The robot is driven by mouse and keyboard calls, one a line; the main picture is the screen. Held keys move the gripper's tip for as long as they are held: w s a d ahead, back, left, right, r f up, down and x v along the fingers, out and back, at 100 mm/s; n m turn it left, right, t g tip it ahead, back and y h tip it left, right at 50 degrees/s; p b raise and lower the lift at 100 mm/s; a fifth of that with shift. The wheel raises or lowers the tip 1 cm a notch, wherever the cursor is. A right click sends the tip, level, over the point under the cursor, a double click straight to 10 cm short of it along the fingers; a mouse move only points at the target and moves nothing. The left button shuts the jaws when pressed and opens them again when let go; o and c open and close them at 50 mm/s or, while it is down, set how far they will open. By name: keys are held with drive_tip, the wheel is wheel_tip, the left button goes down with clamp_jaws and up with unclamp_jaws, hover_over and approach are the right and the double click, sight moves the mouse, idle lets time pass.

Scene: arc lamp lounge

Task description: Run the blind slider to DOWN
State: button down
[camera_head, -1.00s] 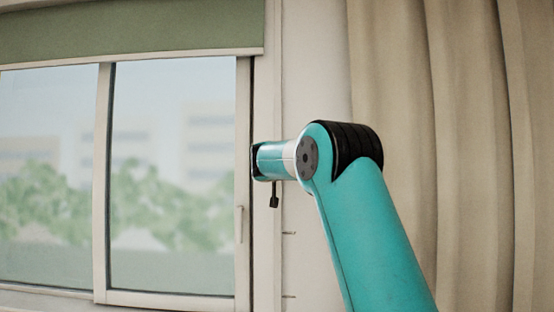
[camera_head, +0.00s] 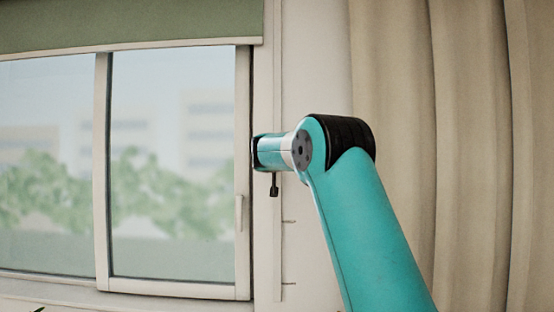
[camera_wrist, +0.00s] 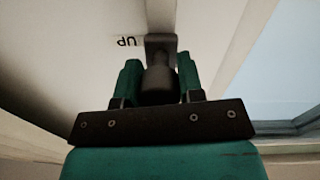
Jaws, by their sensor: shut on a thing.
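The blind slider (camera_wrist: 160,52) is a dark grey knob in the wrist view, in front of a pale wall strip. My gripper (camera_wrist: 158,78) has its two green fingers on either side of the knob's body, shut on it. The word UP is printed upside down on the wall, left of the slider in that view. In the head view my arm's wrist reaches the wall strip just right of the window, and it hides the slider and the fingertips. The green blind (camera_head: 130,22) is at the top of the window, mostly raised.
The window (camera_head: 175,170) takes up the left of the head view, with a handle (camera_head: 239,213) on its right frame. Beige curtains (camera_head: 470,150) hang at the right. Small marks show on the wall strip below my wrist.

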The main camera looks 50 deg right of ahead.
wheel_tip(320, 180, down, 45)
drive_tip(key=b, duration=3.9)
drive_tip(key=shift+f, duration=0.3)
drive_tip(key=c, duration=0.7)
unclamp_jaws()
drive_tip(key=shift+c, duration=0.2)
drive_tip(key=shift+r, duration=0.2)
drive_tip(key=shift+s+a, duration=0.1)
drive_tip(key=shift+a, duration=0.1)
drive_tip(key=b+v, duration=0.2)
drive_tip(key=v, duration=1.5)
drive_tip(key=shift+b, duration=0.35)
